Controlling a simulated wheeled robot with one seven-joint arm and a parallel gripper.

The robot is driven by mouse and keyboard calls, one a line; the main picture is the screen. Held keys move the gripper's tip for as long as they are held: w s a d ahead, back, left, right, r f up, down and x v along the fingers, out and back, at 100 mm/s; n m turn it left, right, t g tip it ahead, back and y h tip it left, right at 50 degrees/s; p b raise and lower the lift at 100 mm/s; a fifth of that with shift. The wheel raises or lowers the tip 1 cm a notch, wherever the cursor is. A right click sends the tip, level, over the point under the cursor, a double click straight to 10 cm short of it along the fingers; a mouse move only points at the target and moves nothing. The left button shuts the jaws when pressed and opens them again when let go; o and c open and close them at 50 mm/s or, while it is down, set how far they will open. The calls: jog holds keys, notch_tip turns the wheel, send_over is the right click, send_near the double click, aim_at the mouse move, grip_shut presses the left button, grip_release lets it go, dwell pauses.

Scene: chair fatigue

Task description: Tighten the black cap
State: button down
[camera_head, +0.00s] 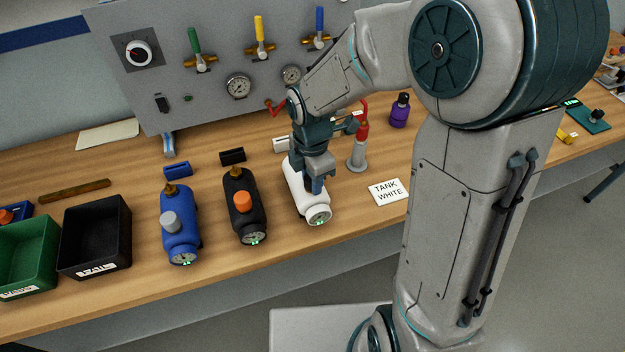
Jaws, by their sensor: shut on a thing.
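My gripper (316,188) points down over the top of the white tank (296,186), which lies on the wooden bench with its gauge end toward the front edge. The fingers are closed at the place where the neighbouring tanks carry their caps. The black cap itself is hidden by the dark fingers, so I cannot see how it sits. To the left lie a black tank (243,214) with an orange cap (243,201) and a blue tank (180,235) with a grey cap (170,221).
A "TANK WHITE" card (389,191) lies to the right. A grey stand with a red top (358,152) and a purple bottle (400,111) stand behind it. Black (119,240) and green (48,260) bins are at left. A valve panel (217,45) rises behind the bench.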

jog(key=c, duration=2.2)
grip_release()
jog(key=m+b, duration=0.1)
jog(key=m, duration=0.3)
jog(key=c, duration=2.2)
grip_release()
jog(key=c, duration=1)
grip_release()
jog(key=shift+c, duration=0.2)
jog(key=shift+r, duration=0.1)
notch_tip(320, 180, up, 14)
jog(key=b, duration=0.1)
jog(key=s+d+f+m+t, duration=0.3)
jog(key=s+d+m, duration=0.9)
jog(key=m, duration=0.7)
jog(key=shift+s+t, duration=0.3)
